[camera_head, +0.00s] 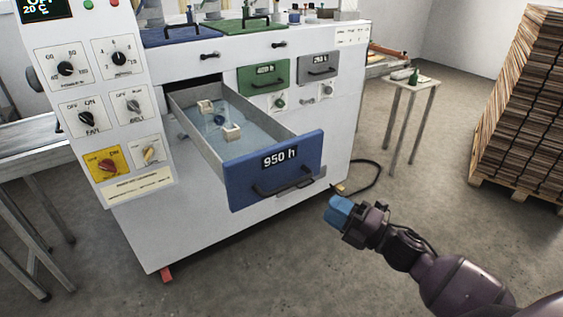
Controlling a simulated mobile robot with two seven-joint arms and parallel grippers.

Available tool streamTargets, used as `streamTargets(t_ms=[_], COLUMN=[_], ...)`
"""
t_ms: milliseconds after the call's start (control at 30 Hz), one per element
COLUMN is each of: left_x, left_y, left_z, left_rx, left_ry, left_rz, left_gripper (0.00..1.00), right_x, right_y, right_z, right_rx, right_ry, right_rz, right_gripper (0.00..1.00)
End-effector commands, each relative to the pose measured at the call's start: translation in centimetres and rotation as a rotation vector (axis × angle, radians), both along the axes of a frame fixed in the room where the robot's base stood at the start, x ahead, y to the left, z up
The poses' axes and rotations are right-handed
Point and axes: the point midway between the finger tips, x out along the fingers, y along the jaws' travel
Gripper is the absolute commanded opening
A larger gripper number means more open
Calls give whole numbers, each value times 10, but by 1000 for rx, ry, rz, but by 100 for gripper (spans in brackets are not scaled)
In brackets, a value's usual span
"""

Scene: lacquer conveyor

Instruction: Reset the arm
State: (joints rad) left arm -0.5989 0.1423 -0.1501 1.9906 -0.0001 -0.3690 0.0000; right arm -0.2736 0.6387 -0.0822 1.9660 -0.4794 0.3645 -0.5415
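My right arm comes in from the lower right. Its gripper (338,212) has blue fingertips that look close together, but whether they are open or shut does not show clearly. It is in front of and to the right of the open blue drawer (300,172), apart from it, over the floor. The drawer is marked "950 h" and is pulled out of the white machine (190,228). Inside it are pale blocks (231,132) and a small dark blue round piece (219,120) on a light blue bottom. My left gripper is not in view.
A control panel (105,110) with knobs stands at the left. Green (263,78) and grey (318,68) drawers are closed. A small table (412,82) and a wood stack on a pallet (525,100) stand at the right. A black cable (376,170) lies near the machine.

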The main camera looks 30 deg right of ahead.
Motion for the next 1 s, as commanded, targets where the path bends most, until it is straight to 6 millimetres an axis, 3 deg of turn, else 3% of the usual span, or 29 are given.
streamTargets(t_ms=[267,467,567,667,800,900,1000], left_x=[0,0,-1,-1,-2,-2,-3], left_y=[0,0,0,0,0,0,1], left_z=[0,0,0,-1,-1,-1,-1], left_rx=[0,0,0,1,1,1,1], left_ry=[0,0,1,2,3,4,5], left_rz=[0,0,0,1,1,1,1], left_gripper=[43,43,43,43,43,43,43], right_x=[4,15,8,-11,-52,-81,-103], right_y=[-5,-25,-28,-23,0,21,39], right_z=[-3,-20,-49,-90,-148,-178,-193], right_rx=[57,334,546,788,1093,1244,1330], right_ry=[53,258,404,573,791,898,948], right_rz=[-26,-179,-282,-399,-552,-626,-661], right_gripper=[40,40,40,40,40,40,40])
